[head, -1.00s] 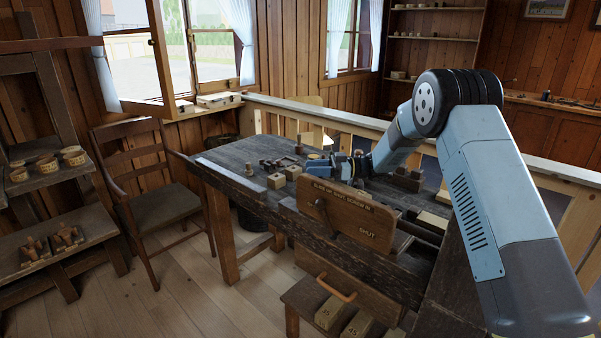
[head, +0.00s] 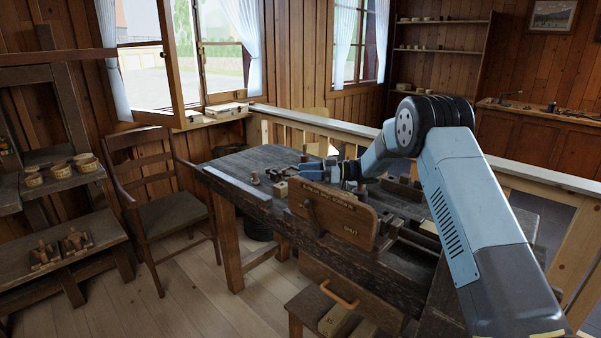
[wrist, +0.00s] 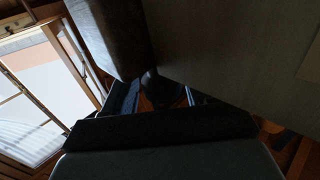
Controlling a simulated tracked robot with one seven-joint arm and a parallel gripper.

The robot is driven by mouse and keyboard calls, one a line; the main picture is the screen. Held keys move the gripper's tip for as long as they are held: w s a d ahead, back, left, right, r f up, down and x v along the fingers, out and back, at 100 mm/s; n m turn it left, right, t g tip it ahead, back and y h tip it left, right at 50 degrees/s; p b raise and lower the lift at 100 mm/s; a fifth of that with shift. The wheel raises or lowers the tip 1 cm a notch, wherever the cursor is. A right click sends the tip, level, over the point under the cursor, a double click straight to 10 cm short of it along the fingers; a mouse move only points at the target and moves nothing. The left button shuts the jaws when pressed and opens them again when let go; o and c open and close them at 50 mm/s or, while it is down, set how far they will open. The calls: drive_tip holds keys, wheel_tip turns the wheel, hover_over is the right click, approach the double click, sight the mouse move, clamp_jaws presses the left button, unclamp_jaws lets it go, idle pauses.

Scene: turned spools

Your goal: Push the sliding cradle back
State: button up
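My gripper (head: 284,172) is low over the left part of the dark workbench (head: 240,160), beyond the upright wooden board with lettering (head: 333,217). In the wrist view its two dark fingers (wrist: 163,98) stand apart, with a dark rounded shape between them that I cannot identify. Pale wooden blocks and small turned pieces lie beside the gripper; one block (head: 280,189) is just in front of it. Dark blocks (head: 405,187) sit on the bench to the right of my wrist. I cannot tell for certain which part is the sliding cradle; the board and my arm hide part of the bench top.
A chair (head: 165,205) stands left of the bench. Shelves with small bowls (head: 60,170) are at the far left. A pale railing (head: 310,120) runs behind the bench. A stool with blocks (head: 330,318) stands in front. In the wrist view, a large grey surface (wrist: 235,50) is close.

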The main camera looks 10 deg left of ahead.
drive_tip(key=shift+s, duration=0.1)
drive_tip(key=v, duration=1.3)
drive_tip(key=shift+w+d, duration=0.2)
drive_tip(key=shift+d, duration=0.15)
